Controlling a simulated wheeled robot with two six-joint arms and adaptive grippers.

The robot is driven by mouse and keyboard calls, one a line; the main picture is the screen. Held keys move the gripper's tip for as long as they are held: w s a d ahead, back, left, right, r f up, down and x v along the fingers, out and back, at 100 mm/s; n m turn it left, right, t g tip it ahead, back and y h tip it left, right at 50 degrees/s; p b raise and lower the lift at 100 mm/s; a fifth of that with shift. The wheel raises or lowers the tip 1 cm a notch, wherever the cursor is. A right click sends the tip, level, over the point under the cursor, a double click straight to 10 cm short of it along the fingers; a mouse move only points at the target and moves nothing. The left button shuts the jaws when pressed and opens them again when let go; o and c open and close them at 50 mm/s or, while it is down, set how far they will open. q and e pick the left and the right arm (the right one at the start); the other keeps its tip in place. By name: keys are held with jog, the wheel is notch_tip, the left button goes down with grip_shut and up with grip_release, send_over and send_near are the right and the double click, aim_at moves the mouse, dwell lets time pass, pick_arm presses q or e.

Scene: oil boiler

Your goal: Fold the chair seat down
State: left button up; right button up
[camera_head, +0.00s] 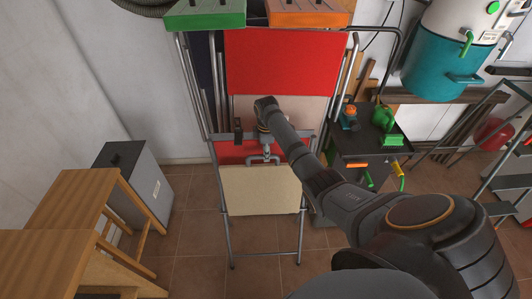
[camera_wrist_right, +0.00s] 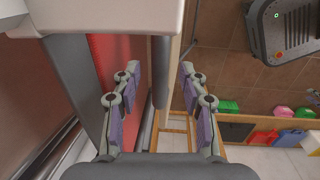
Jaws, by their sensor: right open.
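The folding chair (camera_head: 285,62) stands upright with a red upper panel and grey tube legs. Its cream panel (camera_head: 260,192), which appears to be the seat, hangs steeply low in the frame, with a red part just above it. My right gripper (camera_head: 265,158) is at the top edge of the cream panel. In the right wrist view, my right gripper (camera_wrist_right: 160,92) is open, with purple-padded fingers apart. A pale panel edge (camera_wrist_right: 163,65) shows between the fingers; whether they touch it is unclear. My left gripper is not in view.
A wooden table (camera_head: 50,255) and a grey box (camera_head: 135,180) stand at the left. A dark cart (camera_head: 365,145) with green and orange tools is right of the chair, near a teal tank (camera_head: 440,70). Tiled floor (camera_head: 190,235) is free before the chair.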

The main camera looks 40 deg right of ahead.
jog(key=shift+f, duration=0.85)
grip_shut()
